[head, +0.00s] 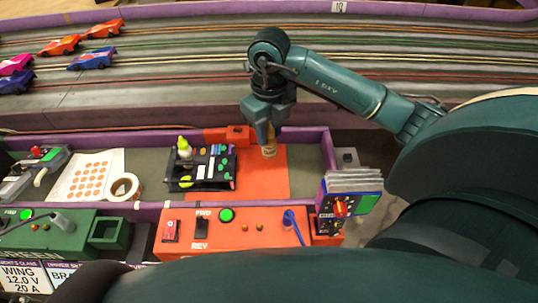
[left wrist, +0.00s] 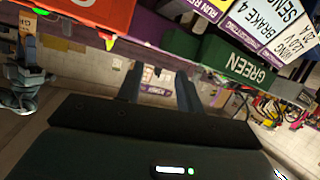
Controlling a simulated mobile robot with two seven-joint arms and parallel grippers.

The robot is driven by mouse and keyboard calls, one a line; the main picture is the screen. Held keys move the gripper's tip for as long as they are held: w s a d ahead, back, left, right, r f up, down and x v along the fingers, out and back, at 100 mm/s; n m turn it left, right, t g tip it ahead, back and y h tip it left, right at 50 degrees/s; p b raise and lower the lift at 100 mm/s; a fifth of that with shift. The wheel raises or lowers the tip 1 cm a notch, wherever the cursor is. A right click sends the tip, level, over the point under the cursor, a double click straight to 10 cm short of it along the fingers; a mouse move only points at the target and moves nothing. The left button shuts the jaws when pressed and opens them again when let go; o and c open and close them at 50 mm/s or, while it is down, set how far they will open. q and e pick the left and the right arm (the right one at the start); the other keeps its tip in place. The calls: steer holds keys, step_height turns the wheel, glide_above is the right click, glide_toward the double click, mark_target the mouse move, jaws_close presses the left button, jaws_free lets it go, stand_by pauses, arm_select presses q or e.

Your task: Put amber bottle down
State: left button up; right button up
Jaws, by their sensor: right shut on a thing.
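The amber bottle (head: 269,151), with a pale label, shows below my right gripper (head: 264,132) in the head view. That gripper is shut on the bottle's upper part, pointing down, and hides its top. The bottle is upright over the orange mat (head: 265,185), near its back edge; I cannot tell whether its base touches the mat. My left gripper (left wrist: 160,72) shows only in the left wrist view, with its two fingers apart and nothing between them.
A tape roll (head: 124,187) lies farther left. The orange control box (head: 235,232) is in front, a card rack (head: 350,190) at right. The mat's front is clear.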

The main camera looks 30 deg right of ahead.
mark_target(269, 151)
step_height(269, 151, down, 3)
steer(key=shift+r, duration=0.15)
steer(key=shift+f, duration=0.65)
step_height(269, 151, down, 2)
steer(key=shift+f+b, duration=0.2)
steer(key=shift+b, duration=0.1)
steer(key=shift+f, duration=0.25)
arm_select(q)
steer(key=shift+s+a, duration=0.1)
steer(key=shift+s, duration=0.05)
arm_select(e)
steer(key=shift+f, duration=0.2)
steer(key=o, duration=1)
steer(key=shift+r, duration=0.1)
steer(key=shift+c, duration=0.2)
arm_select(q)
steer(key=shift+r, duration=0.2)
